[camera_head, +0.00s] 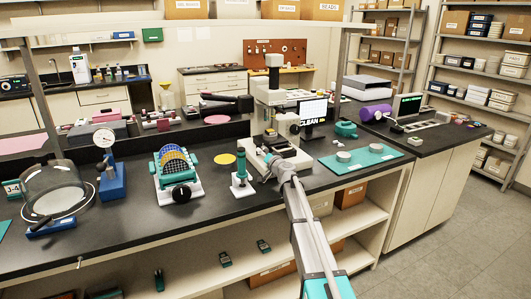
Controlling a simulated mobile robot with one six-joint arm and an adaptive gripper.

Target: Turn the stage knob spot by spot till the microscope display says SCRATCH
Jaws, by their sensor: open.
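The white and grey microscope (268,95) stands on the black bench, right of centre. Its display (313,110) is beside it on the right, and the large word under the screen picture reads CLEAN. My arm reaches up from the lower right, and my gripper (274,168) is at the front of the microscope base, close to the stage. The gripper is open, though its fingers are small and hard to make out here. The stage knob cannot be told apart from the gripper and the base. Whether the fingers touch it cannot be seen.
A teal stand (241,178) is just left of my gripper. A teal mat (366,158) with round grey pieces lies to the right. A drum-shaped device (177,172), a dial gauge (110,170) and a glass dome (55,190) stand further left.

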